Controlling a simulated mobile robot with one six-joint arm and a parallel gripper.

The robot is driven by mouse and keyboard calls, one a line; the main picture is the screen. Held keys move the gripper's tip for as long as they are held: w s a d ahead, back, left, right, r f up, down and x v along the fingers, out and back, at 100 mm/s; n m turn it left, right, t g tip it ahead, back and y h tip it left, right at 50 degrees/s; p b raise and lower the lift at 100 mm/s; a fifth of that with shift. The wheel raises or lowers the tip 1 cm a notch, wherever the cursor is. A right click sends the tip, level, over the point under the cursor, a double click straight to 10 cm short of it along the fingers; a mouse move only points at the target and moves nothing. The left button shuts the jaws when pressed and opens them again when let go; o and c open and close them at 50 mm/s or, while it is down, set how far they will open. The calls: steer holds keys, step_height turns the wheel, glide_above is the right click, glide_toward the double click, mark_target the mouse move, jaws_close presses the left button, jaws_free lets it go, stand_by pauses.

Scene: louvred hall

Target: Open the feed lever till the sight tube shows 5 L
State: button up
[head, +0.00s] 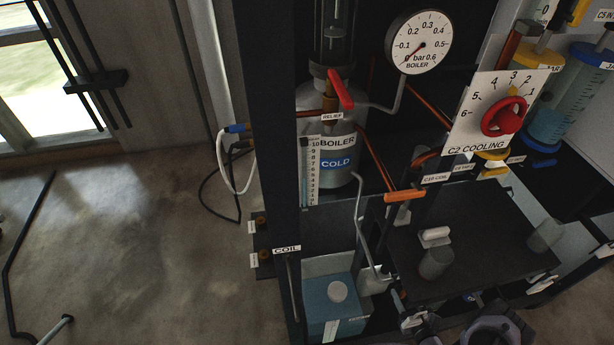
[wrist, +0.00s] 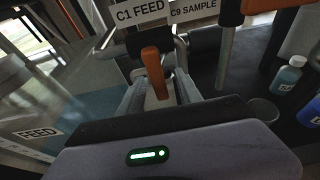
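The orange feed lever (wrist: 155,72) stands upright in the wrist view, just below a "C1 FEED" label (wrist: 140,12). My gripper (wrist: 160,78) has a pale finger on each side of the lever, with gaps showing, so it looks open around it. In the head view, a dark part of my arm (head: 495,330) shows at the bottom edge; the fingertips there are hard to make out. The sight tube (head: 312,170) stands left of the boiler (head: 340,172), with a scale marked up to 10. Its liquid level is too small to read.
A red relief handle (head: 341,90), an orange lever (head: 404,196) and a red cooling knob (head: 503,116) are on the rig. A blue feed tank (head: 325,305) stands below. Bottles (wrist: 288,76) stand right of my gripper. Open floor lies left.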

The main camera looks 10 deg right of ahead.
steer(key=shift+s, duration=0.1)
steer(key=f+v, duration=0.1)
steer(key=v, duration=0.5)
steer(key=shift+s+p, duration=0.35)
steer(key=shift+s, duration=0.2)
steer(key=shift+r, duration=0.15)
steer(key=p+v, duration=0.4)
steer(key=v, duration=1.3)
steer(key=shift+s, duration=0.15)
steer(key=shift+d, duration=0.1)
